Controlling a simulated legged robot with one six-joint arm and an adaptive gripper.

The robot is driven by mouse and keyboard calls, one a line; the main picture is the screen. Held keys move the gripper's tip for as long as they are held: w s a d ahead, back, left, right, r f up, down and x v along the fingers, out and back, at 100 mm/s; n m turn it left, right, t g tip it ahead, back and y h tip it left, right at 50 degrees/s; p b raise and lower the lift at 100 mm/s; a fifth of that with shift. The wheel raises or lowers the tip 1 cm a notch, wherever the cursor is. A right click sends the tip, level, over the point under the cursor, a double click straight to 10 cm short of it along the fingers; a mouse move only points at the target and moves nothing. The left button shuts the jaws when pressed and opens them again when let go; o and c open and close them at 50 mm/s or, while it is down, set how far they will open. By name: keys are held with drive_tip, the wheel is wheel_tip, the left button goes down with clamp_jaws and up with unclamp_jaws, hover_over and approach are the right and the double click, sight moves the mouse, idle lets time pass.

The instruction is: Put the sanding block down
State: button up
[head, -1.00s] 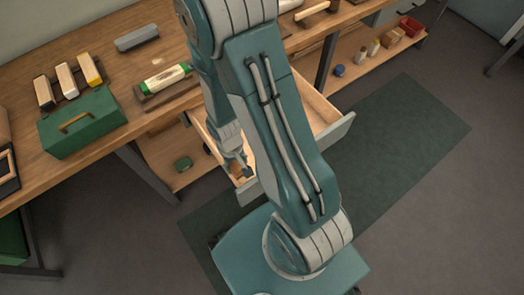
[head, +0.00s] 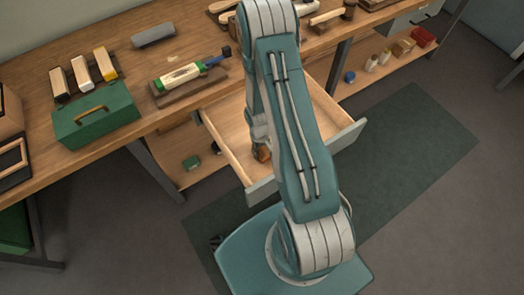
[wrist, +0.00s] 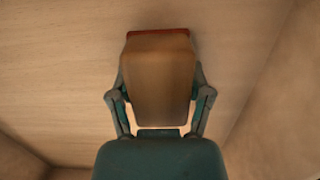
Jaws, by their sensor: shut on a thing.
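The sanding block (wrist: 160,80) is a tan-brown block with a reddish-brown far edge. In the wrist view it sits between both fingers of my gripper (wrist: 160,98), which is shut on it. Pale wood of the open drawer (head: 229,139) lies behind the block. In the head view a small orange-brown part of the block (head: 261,153) shows inside the drawer, beside my arm. My arm hides most of the gripper there. I cannot tell whether the block touches the drawer floor.
The drawer's walls and grey-green front (head: 263,190) surround the gripper area. On the bench are a green box (head: 97,118), several blocks, a grey bar (head: 153,36) and a green-and-white tool (head: 180,76) on a wooden board. The drawer's visible left part is empty.

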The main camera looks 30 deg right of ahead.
drive_tip(key=shift+f, duration=0.45)
drive_tip(key=shift+d+f, duration=0.1)
drive_tip(key=shift+d, duration=0.3)
drive_tip(key=o, duration=1.1)
drive_tip(key=shift+a, duration=0.2)
